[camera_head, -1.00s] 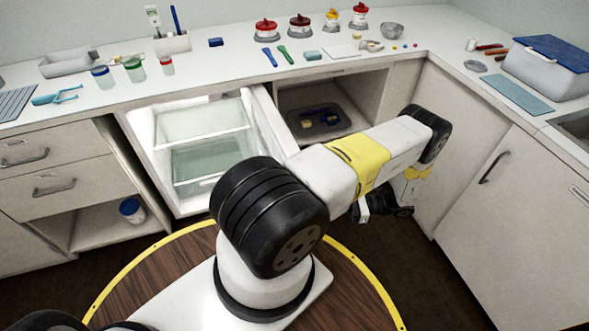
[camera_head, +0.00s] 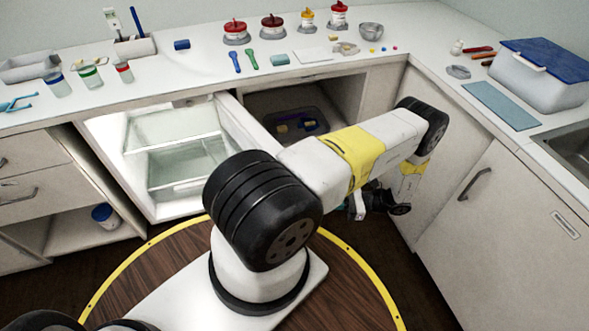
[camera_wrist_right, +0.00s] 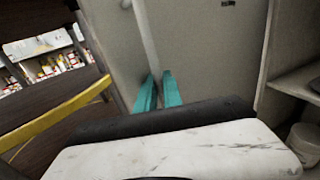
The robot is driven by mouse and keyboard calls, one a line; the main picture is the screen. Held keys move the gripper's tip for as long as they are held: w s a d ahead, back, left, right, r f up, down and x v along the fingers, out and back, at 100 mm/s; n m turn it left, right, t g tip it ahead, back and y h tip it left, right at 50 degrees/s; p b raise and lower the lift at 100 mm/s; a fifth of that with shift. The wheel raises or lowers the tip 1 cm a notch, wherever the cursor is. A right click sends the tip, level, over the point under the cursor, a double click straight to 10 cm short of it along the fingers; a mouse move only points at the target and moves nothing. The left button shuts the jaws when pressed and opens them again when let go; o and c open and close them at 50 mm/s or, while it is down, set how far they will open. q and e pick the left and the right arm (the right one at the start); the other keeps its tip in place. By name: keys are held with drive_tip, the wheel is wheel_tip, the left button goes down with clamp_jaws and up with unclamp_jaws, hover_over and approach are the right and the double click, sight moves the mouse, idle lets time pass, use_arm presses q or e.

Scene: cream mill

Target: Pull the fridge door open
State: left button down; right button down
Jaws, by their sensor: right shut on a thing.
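The fridge (camera_head: 130,185) under the counter stands open, with clear shelves or drawers in its lit white inside. Its door (camera_head: 243,128) is swung outward on the right side, and my right arm hides much of it. In the right wrist view the door's outer face (camera_wrist_right: 200,50) is a grey panel with a long bar handle (camera_wrist_right: 146,38). My right gripper (camera_wrist_right: 159,88) has teal fingers shut on this handle. In the head view the right gripper (camera_head: 358,207) is small and partly hidden behind the arm. My left gripper is not in view.
An open cabinet bay (camera_head: 340,105) with a dark tray (camera_head: 300,122) is right of the fridge. A closed cabinet (camera_head: 500,235) stands at the right. The counter (camera_head: 205,70) holds jars, utensils and a blue-lidded box (camera_head: 540,80). Dark floor lies between cabinets and round base.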

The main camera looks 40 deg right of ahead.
drive_tip(key=c, duration=1.5)
unclamp_jaws()
drive_tip(key=v, duration=0.7)
drive_tip(key=shift+s+d, duration=0.2)
drive_tip(key=shift+d, duration=0.1)
